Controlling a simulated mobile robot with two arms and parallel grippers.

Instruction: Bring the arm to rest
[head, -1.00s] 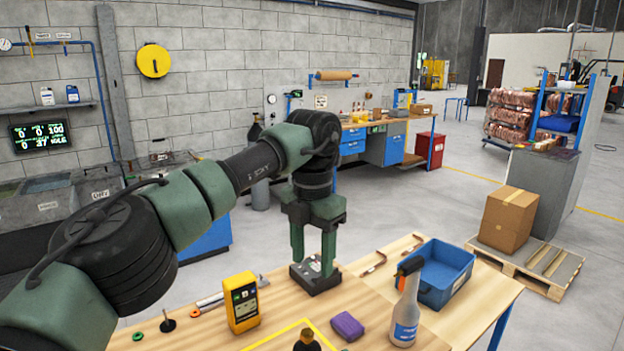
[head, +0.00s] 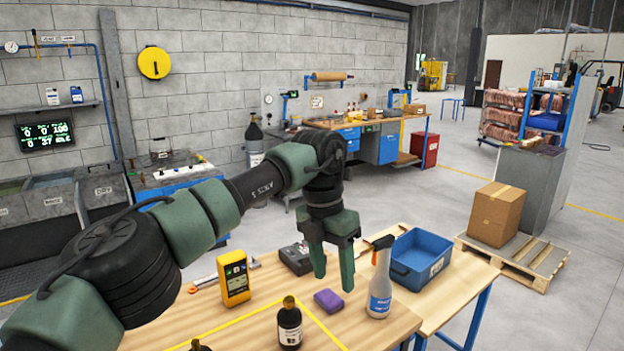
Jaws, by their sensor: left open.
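My left gripper (head: 333,281), green with two straight fingers, points down over the workbench (head: 225,320). Its fingers are apart with nothing between them. It is just to the right of a dark grey box (head: 296,259) and behind a purple sponge (head: 328,301). Whether the fingertips touch the bench I cannot tell. My left arm (head: 210,205) reaches in from the left, bent at the wrist. My right gripper is out of view.
A yellow meter (head: 235,279), a dark bottle (head: 290,325) and a spray bottle (head: 380,285) stand on the bench around the gripper. A blue bin (head: 420,262) sits at the right. A carton (head: 497,213) rests on a pallet beyond.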

